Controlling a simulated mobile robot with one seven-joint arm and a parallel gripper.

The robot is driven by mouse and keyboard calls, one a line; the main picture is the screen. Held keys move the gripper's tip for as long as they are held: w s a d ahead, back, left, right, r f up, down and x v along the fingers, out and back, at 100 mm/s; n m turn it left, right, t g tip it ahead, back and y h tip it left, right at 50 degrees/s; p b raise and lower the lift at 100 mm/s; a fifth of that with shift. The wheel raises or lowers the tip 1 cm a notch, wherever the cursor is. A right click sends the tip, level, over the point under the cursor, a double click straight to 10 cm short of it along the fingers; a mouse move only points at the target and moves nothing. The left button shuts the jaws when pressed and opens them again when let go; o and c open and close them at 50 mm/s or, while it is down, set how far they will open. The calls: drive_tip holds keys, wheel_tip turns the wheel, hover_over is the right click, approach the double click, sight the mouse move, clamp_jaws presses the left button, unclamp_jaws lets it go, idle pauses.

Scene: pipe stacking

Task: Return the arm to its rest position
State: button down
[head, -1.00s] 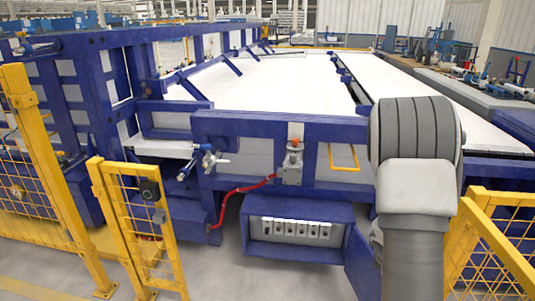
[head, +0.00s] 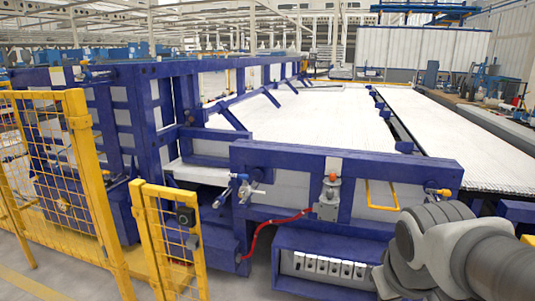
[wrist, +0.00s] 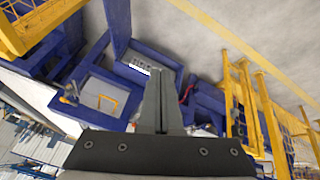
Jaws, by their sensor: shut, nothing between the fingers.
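My gripper (wrist: 160,82) shows in the wrist view, its two grey fingers together with nothing between them. It hangs in free air, with the blue machine behind it. In the head view my grey arm (head: 465,255) fills the lower right corner, in front of the machine's front beam (head: 340,172). The gripper itself is out of sight in the head view.
Yellow fence panels (head: 60,150) and a narrow yellow gate (head: 170,240) stand at the left. An open blue box (head: 330,268) with white parts sits low on the machine. A white pipe bed (head: 310,120) stretches back. Yellow fencing also shows in the wrist view (wrist: 245,105).

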drive_tip(key=s+a+r+m+y+p, duration=0.1)
drive_tip(key=s+a+r+y, duration=0.15)
drive_tip(key=s+a, duration=0.35)
wheel_tip(320, 180, up, 16)
drive_tip(key=p, duration=1.5)
drive_tip(key=shift+d+t+h, duration=0.15)
drive_tip(key=shift+t+h, duration=0.15)
drive_tip(key=shift+h, duration=0.15)
drive_tip(key=shift+s, duration=0.1)
